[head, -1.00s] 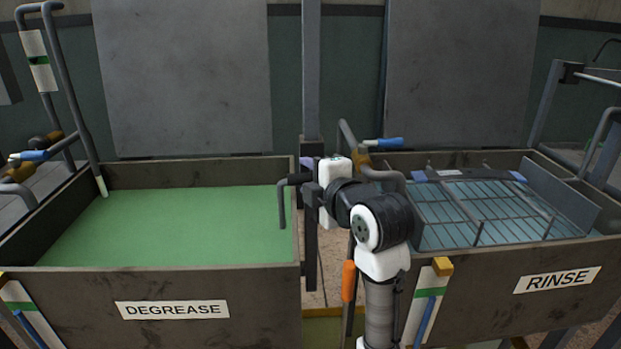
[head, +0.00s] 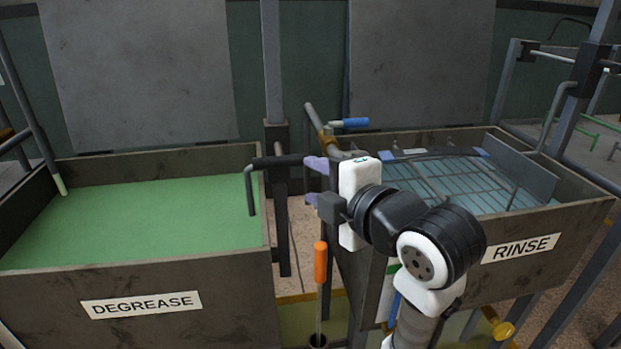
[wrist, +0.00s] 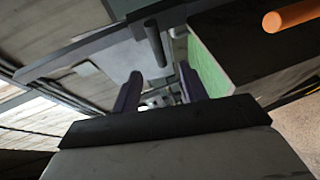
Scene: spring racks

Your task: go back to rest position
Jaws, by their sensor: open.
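My gripper (head: 311,182) points left in the head view, in the gap between the two tanks. Its two purple fingers are apart, with nothing seen held between them. In the wrist view the fingers (wrist: 160,92) are also spread. A bent dark handle (head: 280,161) reaches over the right rim of the green tank. Its right end lies close to the upper finger in the picture; I cannot tell whether they touch. My arm covers part of the rinse tank.
The DEGREASE tank (head: 145,277) with green liquid stands at left. The RINSE tank (head: 570,232), holding a wire rack (head: 470,180), stands at right. A post (head: 272,70) rises between them. An orange-handled tool (head: 320,262) stands upright below my gripper.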

